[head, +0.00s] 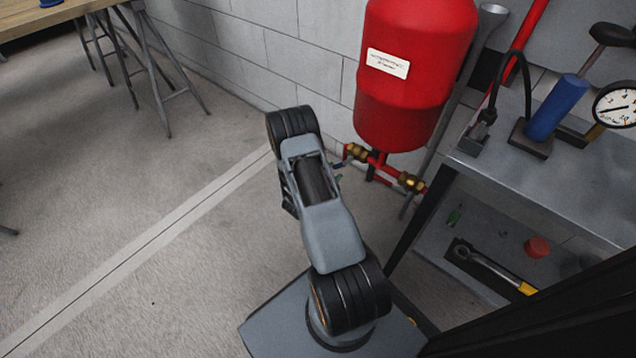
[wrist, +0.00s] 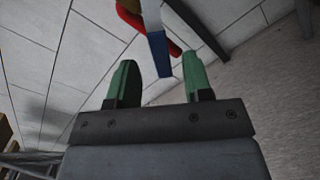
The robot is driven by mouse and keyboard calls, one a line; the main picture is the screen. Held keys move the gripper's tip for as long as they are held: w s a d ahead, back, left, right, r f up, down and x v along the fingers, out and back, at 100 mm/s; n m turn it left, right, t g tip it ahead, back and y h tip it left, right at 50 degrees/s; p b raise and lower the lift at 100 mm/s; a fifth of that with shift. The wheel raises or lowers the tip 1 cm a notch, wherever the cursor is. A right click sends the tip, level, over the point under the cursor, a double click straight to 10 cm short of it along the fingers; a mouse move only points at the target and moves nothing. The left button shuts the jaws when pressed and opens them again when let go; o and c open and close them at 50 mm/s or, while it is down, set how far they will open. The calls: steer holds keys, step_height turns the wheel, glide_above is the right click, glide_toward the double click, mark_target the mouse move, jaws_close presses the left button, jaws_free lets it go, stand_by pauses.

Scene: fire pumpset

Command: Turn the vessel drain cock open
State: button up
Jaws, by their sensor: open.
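The red vessel (head: 414,70) hangs on the wall, with red pipework and two brass valves below it. The left brass valve (head: 357,152) is close to my arm's end; the right brass valve (head: 411,182) is farther along the pipe. In the wrist view, a lever with a blue sleeve (wrist: 159,55) hangs down from the pipework. Its tip lies between the two green fingers of my gripper (wrist: 160,83), with space on both sides. My gripper is open and holds nothing. In the head view my arm hides most of the gripper.
A metal bench (head: 545,180) at the right carries a blue hand pump (head: 557,108) and a gauge (head: 615,103). Its lower shelf holds a wrench (head: 490,266). A wooden table (head: 45,20) stands far left.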

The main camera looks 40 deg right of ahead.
steer(key=s+a+p, duration=0.1)
steer(key=a+p, duration=0.1)
steer(key=a, duration=0.7)
steer(key=shift+s+a, duration=0.3)
steer(key=shift+a, duration=0.05)
steer(key=shift+c, duration=0.2)
